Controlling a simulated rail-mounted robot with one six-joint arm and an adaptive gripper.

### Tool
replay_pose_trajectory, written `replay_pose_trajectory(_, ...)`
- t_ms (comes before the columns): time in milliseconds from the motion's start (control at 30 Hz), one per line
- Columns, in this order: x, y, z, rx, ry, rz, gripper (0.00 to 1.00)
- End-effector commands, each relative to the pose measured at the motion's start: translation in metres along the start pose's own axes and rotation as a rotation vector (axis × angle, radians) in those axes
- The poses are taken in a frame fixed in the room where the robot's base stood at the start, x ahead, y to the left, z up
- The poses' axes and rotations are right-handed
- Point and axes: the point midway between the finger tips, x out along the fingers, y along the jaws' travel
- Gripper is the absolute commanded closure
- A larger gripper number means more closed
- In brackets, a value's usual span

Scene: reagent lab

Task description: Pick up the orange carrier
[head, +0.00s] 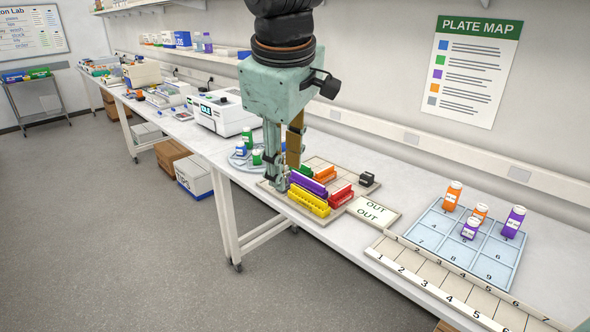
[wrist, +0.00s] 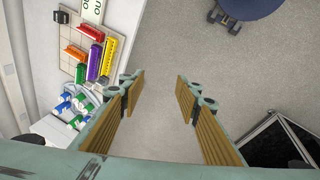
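The orange carrier (head: 325,174) lies on a beige gridded tray (head: 316,162) on the bench. In the wrist view the orange carrier (wrist: 76,51) is at the upper left, close to the purple carrier (wrist: 94,62). Red (head: 342,196) and yellow (head: 309,203) carriers are also on the tray. My gripper (wrist: 158,88) is open and empty, with its padded fingers wide apart and only grey floor between them in the wrist view. In the head view my gripper (head: 286,172) hangs at the tray's left side, left of the orange carrier, and hides part of the tray.
A round rack with green- and blue-capped bottles (head: 247,136) stands just left of my gripper. A small black block (head: 367,179) and an OUT plate (head: 374,211) are right of the carriers. A blue numbered grid (head: 425,228) with orange and purple bottles is farther right.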

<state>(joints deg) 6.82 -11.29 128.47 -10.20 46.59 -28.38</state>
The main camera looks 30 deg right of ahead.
Motion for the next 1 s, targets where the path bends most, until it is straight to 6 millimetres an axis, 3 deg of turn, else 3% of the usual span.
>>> replay_pose_trajectory(567,0.038,0.103,-0.057,-0.271,-0.079,0.027,0.69)
replay_pose_trajectory(1000,0.082,0.178,-0.088,-0.483,-0.137,0.031,0.69)
